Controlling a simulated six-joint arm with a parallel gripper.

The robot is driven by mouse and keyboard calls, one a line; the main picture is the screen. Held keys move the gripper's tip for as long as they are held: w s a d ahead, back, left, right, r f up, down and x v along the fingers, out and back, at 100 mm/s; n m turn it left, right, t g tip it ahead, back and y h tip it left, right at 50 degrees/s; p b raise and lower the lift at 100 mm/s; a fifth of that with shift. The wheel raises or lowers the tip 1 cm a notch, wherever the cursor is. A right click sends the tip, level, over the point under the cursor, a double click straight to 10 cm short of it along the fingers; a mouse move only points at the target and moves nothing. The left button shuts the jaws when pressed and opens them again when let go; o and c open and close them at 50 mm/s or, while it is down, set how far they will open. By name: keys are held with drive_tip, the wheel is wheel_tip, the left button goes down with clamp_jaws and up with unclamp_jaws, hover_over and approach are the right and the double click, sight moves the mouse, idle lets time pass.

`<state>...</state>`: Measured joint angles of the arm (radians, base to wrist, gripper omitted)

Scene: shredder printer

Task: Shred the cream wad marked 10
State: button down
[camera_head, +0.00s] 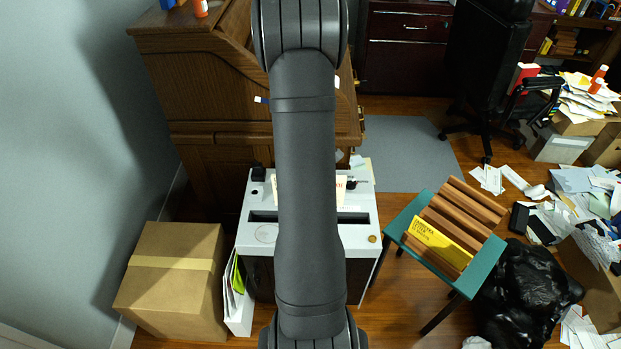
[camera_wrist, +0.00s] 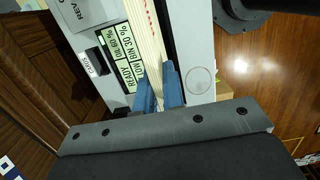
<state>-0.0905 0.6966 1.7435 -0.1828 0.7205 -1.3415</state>
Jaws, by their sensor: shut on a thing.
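The cream wad (camera_wrist: 147,40) is a thick stack of sheets seen edge-on in the wrist view, with small red marks along it. My gripper (camera_wrist: 158,92) is shut on it, one blue finger on each side. In the head view a cream piece with red marks (camera_head: 341,190) shows beside my arm, above the shredder; I cannot read its number. The shredder (camera_head: 362,237) is a white-topped unit with a dark slot, partly hidden by my arm. In the wrist view the wad is over its top, alongside the dark slot (camera_wrist: 179,25); whether it has entered the slot is unclear.
The shredder's display (camera_wrist: 131,72) reads ready and bin 30%. A teal stand (camera_head: 400,219) with a slatted wooden rack (camera_head: 462,206) and yellow sign stands right. A cardboard box (camera_head: 170,300) is left, a wooden desk (camera_head: 215,95) behind, a black bag (camera_head: 530,290) and loose papers right.

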wheel_tip(320, 180, down, 9)
idle(0.9)
